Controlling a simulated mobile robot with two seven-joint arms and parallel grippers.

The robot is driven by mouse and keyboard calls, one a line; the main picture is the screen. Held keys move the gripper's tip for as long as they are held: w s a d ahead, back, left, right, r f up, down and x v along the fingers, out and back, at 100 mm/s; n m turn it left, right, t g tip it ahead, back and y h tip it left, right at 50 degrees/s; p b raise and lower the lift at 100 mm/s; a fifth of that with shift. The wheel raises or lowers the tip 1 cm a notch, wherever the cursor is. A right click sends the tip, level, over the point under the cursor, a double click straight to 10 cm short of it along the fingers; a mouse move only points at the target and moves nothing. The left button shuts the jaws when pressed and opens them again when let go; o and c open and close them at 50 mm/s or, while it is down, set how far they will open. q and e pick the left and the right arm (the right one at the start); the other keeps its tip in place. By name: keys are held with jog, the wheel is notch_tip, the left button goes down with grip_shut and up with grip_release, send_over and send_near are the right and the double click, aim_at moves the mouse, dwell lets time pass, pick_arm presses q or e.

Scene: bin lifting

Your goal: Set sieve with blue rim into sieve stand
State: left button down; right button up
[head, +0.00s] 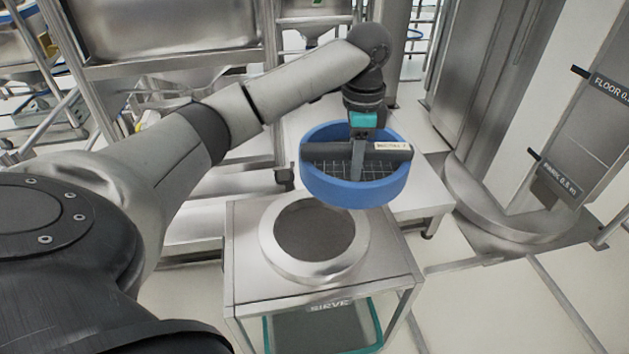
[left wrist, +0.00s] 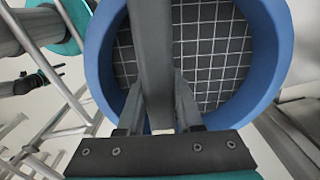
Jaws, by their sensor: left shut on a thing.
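The sieve with blue rim (head: 352,195) has a wire mesh and a dark bar across its top with a pale label. My left gripper (head: 358,150) is shut on that bar and holds the sieve in the air. In the left wrist view the gripper's fingers (left wrist: 160,105) close on the bar, with the blue rim (left wrist: 272,60) around the mesh. The sieve stand (head: 245,285) is a metal frame marked "SIEVE" with a round pale ring and dark opening on top. The sieve is above and beyond the ring, to its right, apart from it. My right gripper is not seen.
A teal-edged container (head: 325,328) sits inside the stand below its top. A low metal table (head: 418,190) stands behind the stand, under the sieve. Metal frames fill the back left, and a metal column with signs (head: 575,130) stands at right. Floor is clear at lower right.

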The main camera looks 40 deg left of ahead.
pick_arm(q)
jog(key=a+f+m+b, duration=0.6)
jog(key=a+f, duration=0.5)
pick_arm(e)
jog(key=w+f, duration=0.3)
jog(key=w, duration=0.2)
pick_arm(q)
jog(key=shift+m, duration=0.4)
jog(key=f+b, duration=0.2)
jog(key=f, duration=0.3)
jog(key=f+b, duration=0.2)
jog(key=f, duration=0.3)
jog(key=f+b, duration=0.2)
jog(key=f, duration=0.3)
jog(key=shift+s+a+f, duration=0.25)
jog(key=shift+a, duration=0.15)
jog(key=shift+f+b, duration=0.45)
jog(key=shift+f, duration=0.05)
jog(key=shift+f+b, duration=0.8)
jog(key=shift+f, duration=1.15)
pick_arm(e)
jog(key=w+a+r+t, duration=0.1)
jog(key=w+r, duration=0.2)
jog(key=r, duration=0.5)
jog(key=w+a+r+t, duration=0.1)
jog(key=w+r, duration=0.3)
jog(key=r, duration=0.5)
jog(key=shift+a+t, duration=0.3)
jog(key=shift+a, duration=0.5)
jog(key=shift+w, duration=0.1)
